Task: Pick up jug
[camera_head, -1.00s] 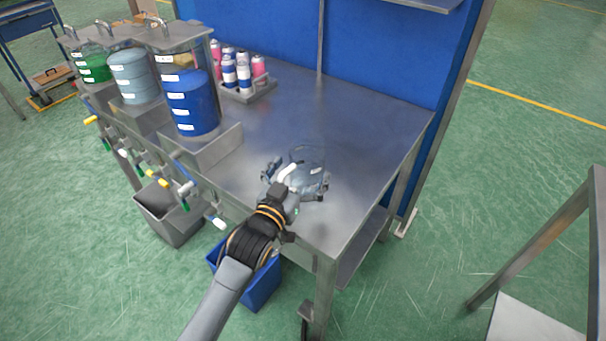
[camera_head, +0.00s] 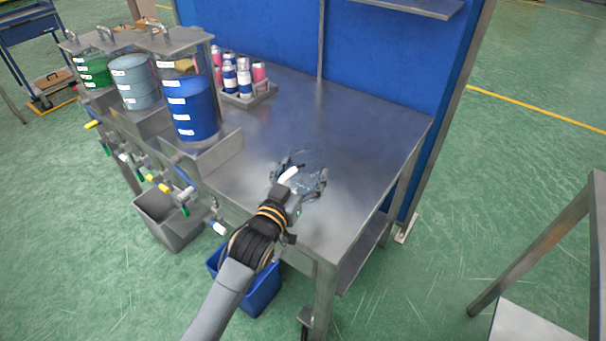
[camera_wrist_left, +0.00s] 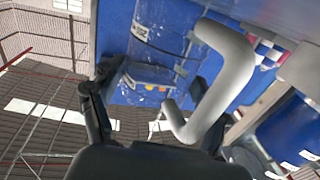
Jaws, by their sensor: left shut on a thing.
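The jug (camera_head: 312,160) is clear and see-through, with a thick white handle (camera_head: 288,174). It is near the front right part of the steel table, partly hidden by my left gripper. In the left wrist view, the clear jug body (camera_wrist_left: 150,72) lies beyond the dark fingers and the white handle (camera_wrist_left: 232,72) is close on the right. I cannot tell whether its base touches the table. My right gripper is not in view.
A tray (camera_head: 250,97) of pink, white and blue cans stands at the back. Green, grey and blue drums (camera_head: 190,108) stand at the left, with taps below. The table (camera_head: 365,125) is clear behind and right of the jug. Bins (camera_head: 262,290) stand below its front edge.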

